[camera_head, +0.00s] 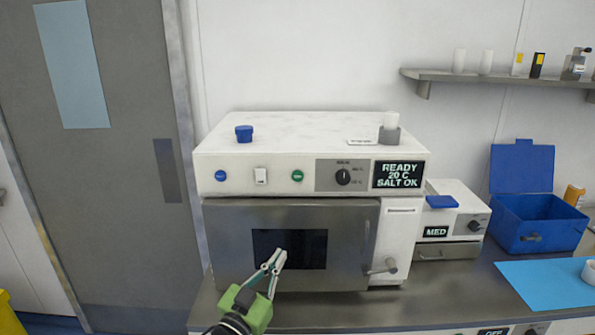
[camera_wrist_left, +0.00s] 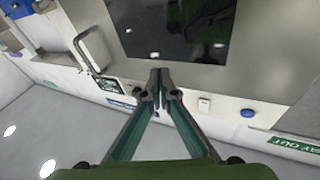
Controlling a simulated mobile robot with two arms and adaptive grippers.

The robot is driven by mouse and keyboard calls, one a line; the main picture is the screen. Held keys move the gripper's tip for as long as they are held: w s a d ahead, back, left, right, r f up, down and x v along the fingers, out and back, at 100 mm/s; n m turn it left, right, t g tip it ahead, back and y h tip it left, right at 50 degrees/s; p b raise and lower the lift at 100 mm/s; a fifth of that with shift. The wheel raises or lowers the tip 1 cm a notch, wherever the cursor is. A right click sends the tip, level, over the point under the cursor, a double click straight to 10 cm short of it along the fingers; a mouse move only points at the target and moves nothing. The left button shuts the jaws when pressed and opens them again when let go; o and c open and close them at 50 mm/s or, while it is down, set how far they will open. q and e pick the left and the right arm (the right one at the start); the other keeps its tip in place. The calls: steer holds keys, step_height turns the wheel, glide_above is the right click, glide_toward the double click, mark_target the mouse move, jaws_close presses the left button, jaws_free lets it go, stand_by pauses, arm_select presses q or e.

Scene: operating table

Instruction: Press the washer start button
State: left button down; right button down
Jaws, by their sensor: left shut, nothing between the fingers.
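The washer (camera_head: 225,235) is a white machine with a steel front door and a dark window (camera_head: 300,250). Its upper panel has a blue button (camera_head: 220,176), a white rocker switch (camera_head: 260,176), a green button (camera_head: 297,175), a black knob (camera_head: 343,177) and a display (camera_head: 398,174) reading "READY 20 C SALT OK". My left gripper (camera_head: 277,259) is shut and empty, in front of the door window, below the green button. In the left wrist view its fingertips (camera_wrist_left: 159,72) meet; the rocker switch (camera_wrist_left: 203,104) and blue button (camera_wrist_left: 247,113) show, while the green button seems hidden behind the fingers.
The door handle (camera_head: 382,267) sticks out at the door's right. A blue cap (camera_head: 244,133) and a grey cup (camera_head: 389,135) stand on top. A small "MED" machine (camera_head: 456,220) and an open blue box (camera_head: 540,222) stand to the right. The space before the panel is clear.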

mark_target(298, 176)
arm_select(q)
steer(key=s+d+r+m+h+p, duration=0.1)
steer(key=d+r+m+h, duration=0.1)
steer(key=r, duration=0.6)
steer(key=s+d+r+m+h, duration=0.1)
steer(key=d+r+h, duration=0.1)
steer(key=r, duration=0.6)
steer(key=shift+r+m+t+h+p, duration=0.15)
steer(key=shift+m+t+h+p, duration=0.2)
steer(key=shift+h, duration=0.55)
steer(key=w+b, duration=0.5)
steer(key=w, duration=0.4)
steer(key=shift+s, duration=0.1)
steer(key=shift+w, duration=0.45)
